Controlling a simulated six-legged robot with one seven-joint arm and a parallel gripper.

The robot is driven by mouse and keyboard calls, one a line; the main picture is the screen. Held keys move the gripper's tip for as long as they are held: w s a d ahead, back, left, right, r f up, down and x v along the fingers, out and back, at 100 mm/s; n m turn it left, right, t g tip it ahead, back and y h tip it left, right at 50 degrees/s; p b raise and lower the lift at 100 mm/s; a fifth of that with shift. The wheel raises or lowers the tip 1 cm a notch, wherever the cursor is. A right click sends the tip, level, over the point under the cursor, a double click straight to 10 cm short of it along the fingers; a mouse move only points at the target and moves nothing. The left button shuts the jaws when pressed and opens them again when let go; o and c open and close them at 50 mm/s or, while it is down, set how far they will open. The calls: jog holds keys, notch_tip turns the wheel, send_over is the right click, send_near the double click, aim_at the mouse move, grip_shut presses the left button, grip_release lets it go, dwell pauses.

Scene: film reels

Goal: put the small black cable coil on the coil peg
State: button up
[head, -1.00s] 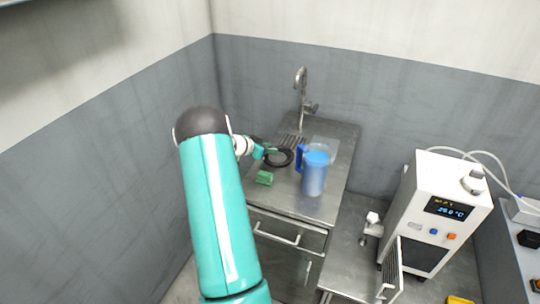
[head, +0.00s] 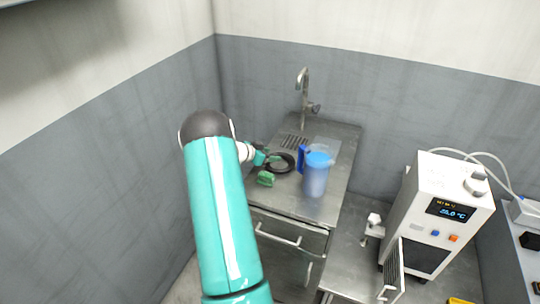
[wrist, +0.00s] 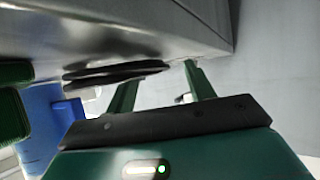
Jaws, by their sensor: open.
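The black cable coil (head: 271,166) lies flat on the steel counter, left of the blue pitcher. In the wrist view the coil (wrist: 95,74) is seen edge-on as a thin dark band against the counter, the picture being upside down. My gripper (head: 268,158) is at the coil's left side, low over the counter. In the wrist view my gripper (wrist: 160,76) is open, its green fingers apart. The coil's near edge reaches across the left finger into the gap between the tips; contact cannot be told. I cannot make out the coil peg in either view.
The blue pitcher (head: 316,178) stands right of the coil. A tap (head: 303,95) rises behind. A white device with a display (head: 440,215) stands on the lower bench at right.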

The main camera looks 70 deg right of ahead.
jog(key=v, duration=1.1)
jog(key=shift+a+r, duration=0.2)
jog(key=shift+a, duration=0.05)
jog(key=shift+w, duration=0.1)
